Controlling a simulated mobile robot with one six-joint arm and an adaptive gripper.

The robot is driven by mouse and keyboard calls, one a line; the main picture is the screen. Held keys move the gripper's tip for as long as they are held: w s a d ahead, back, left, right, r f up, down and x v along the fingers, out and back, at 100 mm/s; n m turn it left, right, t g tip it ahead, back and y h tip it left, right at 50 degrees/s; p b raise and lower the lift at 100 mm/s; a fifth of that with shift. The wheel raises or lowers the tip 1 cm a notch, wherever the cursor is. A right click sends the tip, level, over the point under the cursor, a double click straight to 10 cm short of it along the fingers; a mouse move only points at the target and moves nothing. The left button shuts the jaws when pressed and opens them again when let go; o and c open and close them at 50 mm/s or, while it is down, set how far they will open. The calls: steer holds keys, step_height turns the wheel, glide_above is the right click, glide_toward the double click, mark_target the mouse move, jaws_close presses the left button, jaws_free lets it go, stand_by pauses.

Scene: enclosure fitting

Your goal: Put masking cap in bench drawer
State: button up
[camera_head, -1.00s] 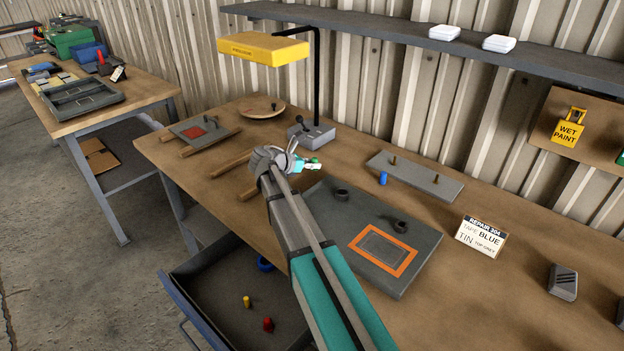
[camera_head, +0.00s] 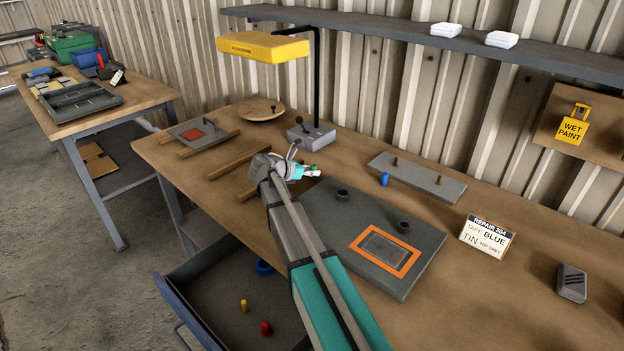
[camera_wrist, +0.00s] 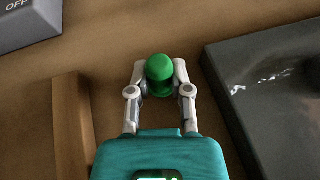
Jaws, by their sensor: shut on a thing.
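My gripper (camera_wrist: 160,80) is shut on a small green cap with a rounded top (camera_wrist: 160,68), held between the two fingertips in the wrist view. In the head view my gripper (camera_head: 307,171) is over the middle of the bench, beside the grey panel's far left corner. The bench drawer (camera_head: 215,312) is pulled open below the bench's front edge. A yellow cap (camera_head: 244,305), a red cap (camera_head: 265,327) and a blue ring (camera_head: 264,267) lie in it. My arm hides the drawer's right part.
The grey panel (camera_head: 425,235) with an orange-framed window lies right of my gripper. Wooden strips (camera_head: 238,161) lie to its left. A lamp (camera_head: 263,48) with a grey base (camera_head: 318,136) stands behind.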

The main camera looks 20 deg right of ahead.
steer(key=shift+f+b, duration=0.3)
steer(key=shift+f, duration=0.25)
steer(key=shift+f, duration=0.15)
steer(key=o, duration=0.7)
steer(key=shift+r, duration=0.2)
steer(key=shift+a+r, duration=0.15)
steer(key=shift+a, duration=0.1)
steer(key=p+v, duration=0.4)
steer(key=v, duration=0.7)
steer(key=shift+s+a+p, duration=0.1)
steer(key=shift+a+p, duration=0.15)
steer(key=shift+p, duration=0.15)
